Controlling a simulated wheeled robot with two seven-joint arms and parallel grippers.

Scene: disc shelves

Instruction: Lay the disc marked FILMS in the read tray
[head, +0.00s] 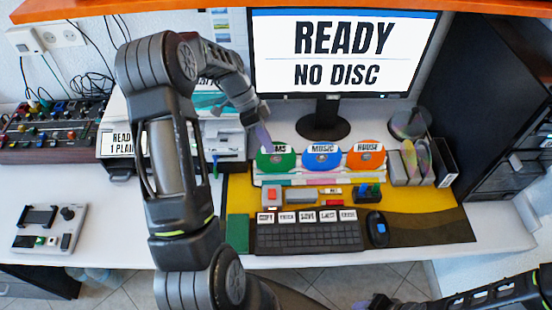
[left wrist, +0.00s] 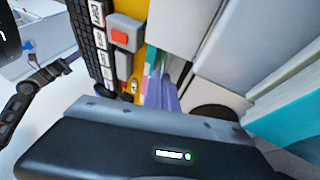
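The green disc marked FILMS (head: 277,163) stands in a disc rack (head: 322,179) on the desk, left of the blue MUSIC disc (head: 321,158) and orange HOUSE disc (head: 366,158). Its label is partly covered. My left gripper (head: 263,137) hangs just above and in front of the FILMS disc; whether it touches is unclear. Its purple finger area shows in the left wrist view (left wrist: 164,95), but the gap between the fingers cannot be made out. Part of my right arm is low in the head view; its gripper (head: 377,302) is cut off.
A monitor (head: 345,55) reads READY, NO DISC. A keyboard (head: 308,236) and mouse (head: 377,229) lie in front of the rack. A mixer (head: 50,132) is far left.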

